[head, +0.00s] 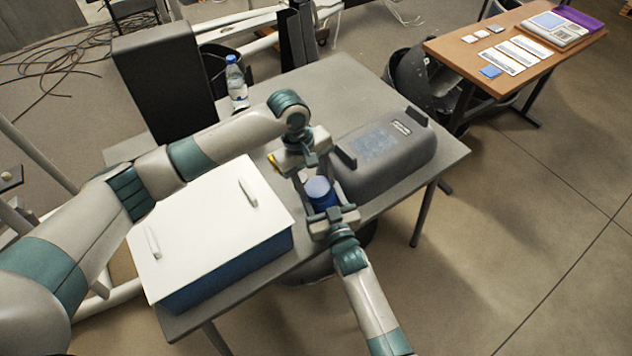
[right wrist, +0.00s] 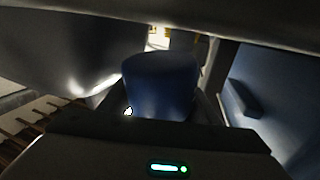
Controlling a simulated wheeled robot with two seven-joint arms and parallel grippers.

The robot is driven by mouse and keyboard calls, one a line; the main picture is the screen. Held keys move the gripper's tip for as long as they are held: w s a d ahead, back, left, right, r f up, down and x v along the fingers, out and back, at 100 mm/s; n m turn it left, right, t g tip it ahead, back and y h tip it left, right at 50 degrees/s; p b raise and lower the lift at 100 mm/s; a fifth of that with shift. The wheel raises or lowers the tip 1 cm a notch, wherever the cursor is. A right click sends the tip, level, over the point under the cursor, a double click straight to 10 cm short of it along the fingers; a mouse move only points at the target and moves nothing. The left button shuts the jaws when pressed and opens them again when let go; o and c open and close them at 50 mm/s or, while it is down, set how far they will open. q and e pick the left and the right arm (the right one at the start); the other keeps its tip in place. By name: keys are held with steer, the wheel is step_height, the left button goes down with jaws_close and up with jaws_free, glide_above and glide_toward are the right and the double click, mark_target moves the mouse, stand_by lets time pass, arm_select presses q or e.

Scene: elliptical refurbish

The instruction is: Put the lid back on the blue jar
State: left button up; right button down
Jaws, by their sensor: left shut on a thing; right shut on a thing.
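The blue jar (head: 324,202) is upright between my two grippers, in the gap between the white-topped blue box and the dark grey bin. It also shows in the right wrist view (right wrist: 160,88). A pale lavender-blue round lid (head: 317,187) is directly over the jar's top; I cannot tell whether it is fully seated. My left gripper (head: 315,182) reaches down from above, shut with its fingers on either side of the lid. My right gripper (head: 326,212) comes from the front and is shut on the jar's body. The fingers partly hide the jar.
The blue box with a white lid (head: 205,225) stands close on the left. The overturned dark grey bin (head: 385,155) lies close on the right. A water bottle (head: 237,82) and a black box (head: 165,80) are behind on the grey table (head: 330,85). A wooden table (head: 500,75) stands far right.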

arm_select(q)
steer(key=m, duration=0.6)
steer(key=o, duration=1.2)
steer(key=shift+v, duration=2.25)
steer(key=shift+r, duration=0.1)
steer(key=shift+c, duration=0.6)
